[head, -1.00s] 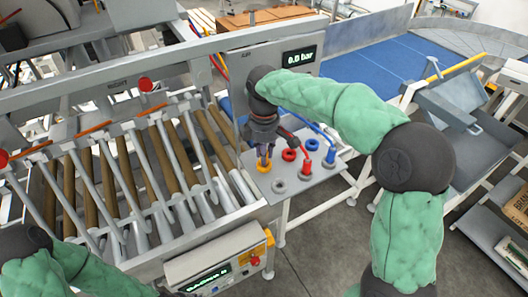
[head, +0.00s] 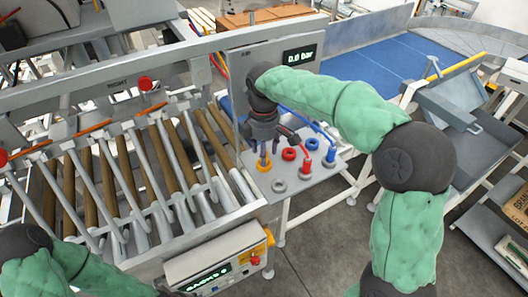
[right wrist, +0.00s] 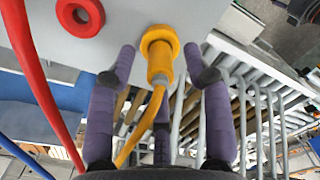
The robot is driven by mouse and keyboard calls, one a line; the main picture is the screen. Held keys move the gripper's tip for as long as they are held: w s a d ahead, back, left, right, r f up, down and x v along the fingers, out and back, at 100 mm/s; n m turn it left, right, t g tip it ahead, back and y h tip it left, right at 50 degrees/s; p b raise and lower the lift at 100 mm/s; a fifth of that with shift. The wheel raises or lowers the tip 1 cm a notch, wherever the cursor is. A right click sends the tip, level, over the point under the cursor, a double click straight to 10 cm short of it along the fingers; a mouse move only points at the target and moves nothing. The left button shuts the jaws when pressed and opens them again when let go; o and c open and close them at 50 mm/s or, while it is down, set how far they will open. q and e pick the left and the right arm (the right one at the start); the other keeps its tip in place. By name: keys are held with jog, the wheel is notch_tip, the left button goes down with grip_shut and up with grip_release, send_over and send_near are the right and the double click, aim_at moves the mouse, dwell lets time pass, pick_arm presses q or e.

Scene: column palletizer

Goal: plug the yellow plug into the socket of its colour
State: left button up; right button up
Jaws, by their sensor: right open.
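The yellow plug (right wrist: 160,66) stands with its front end in the yellow ring socket (right wrist: 158,38) on the grey panel (head: 309,181). Its yellow cable (right wrist: 143,127) runs back between my fingers. In the head view the yellow socket (head: 263,166) is below my right gripper (head: 265,147), and the plug is largely hidden by the fingers. My right gripper is open in the right wrist view (right wrist: 160,70), with its purple fingers apart on both sides of the plug and not touching it. My left arm enters at the lower left; its gripper is out of view.
A red plug (head: 304,161) and a blue plug (head: 329,155) with cables stand right of my right gripper. An empty red ring (head: 288,155), blue ring (head: 312,144) and grey ring (head: 279,185) are close by. A roller conveyor (head: 150,185) lies to the left.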

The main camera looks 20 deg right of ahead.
notch_tip(320, 180, up, 11)
dwell(0.4)
